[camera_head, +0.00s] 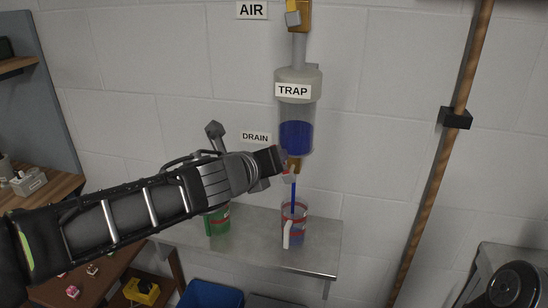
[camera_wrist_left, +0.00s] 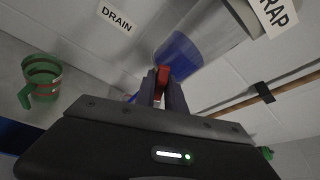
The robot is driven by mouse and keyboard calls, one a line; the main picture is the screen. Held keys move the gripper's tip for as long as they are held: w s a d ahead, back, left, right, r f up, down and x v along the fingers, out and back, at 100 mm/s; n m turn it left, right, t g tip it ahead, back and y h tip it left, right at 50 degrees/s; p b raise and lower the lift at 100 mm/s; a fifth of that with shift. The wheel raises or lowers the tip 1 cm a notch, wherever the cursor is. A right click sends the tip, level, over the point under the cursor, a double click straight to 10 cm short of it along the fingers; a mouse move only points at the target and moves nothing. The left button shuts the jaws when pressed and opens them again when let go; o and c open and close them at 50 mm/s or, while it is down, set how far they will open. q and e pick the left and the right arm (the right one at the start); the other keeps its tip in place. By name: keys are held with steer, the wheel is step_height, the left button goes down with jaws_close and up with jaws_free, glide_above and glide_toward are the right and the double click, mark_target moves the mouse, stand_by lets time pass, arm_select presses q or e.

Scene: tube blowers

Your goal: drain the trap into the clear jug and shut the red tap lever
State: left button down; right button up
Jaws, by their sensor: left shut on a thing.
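The trap (camera_head: 296,105) hangs on the wall, its clear lower part holding blue liquid (camera_head: 296,137); it also shows in the left wrist view (camera_wrist_left: 185,55). A blue stream (camera_head: 293,192) runs from its brass drain outlet (camera_head: 294,165) down into the clear jug (camera_head: 296,225). The jug has red bands, a pale handle and bluish liquid inside. My left gripper (camera_head: 282,164) is at the outlet, shut on the red tap lever, which shows between the fingers in the left wrist view (camera_wrist_left: 163,76). The gripper hides much of the tap. My right gripper is not in view.
A green mug (camera_head: 216,221) with red bands stands left of the jug on the grey metal shelf (camera_head: 255,255). A brown pipe (camera_head: 430,180) with a black bracket runs down the wall at right. A blue bin (camera_head: 210,295) is below the shelf.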

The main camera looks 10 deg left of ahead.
arm_select(q)
steer(key=c, duration=1.5)
jaws_free()
steer(key=shift+s, duration=0.1)
steer(key=shift+s+a+r, duration=0.1)
steer(key=shift+s+r, duration=0.1)
steer(key=p+v, duration=0.3)
steer(key=v, duration=0.4)
steer(key=shift+f, duration=0.1)
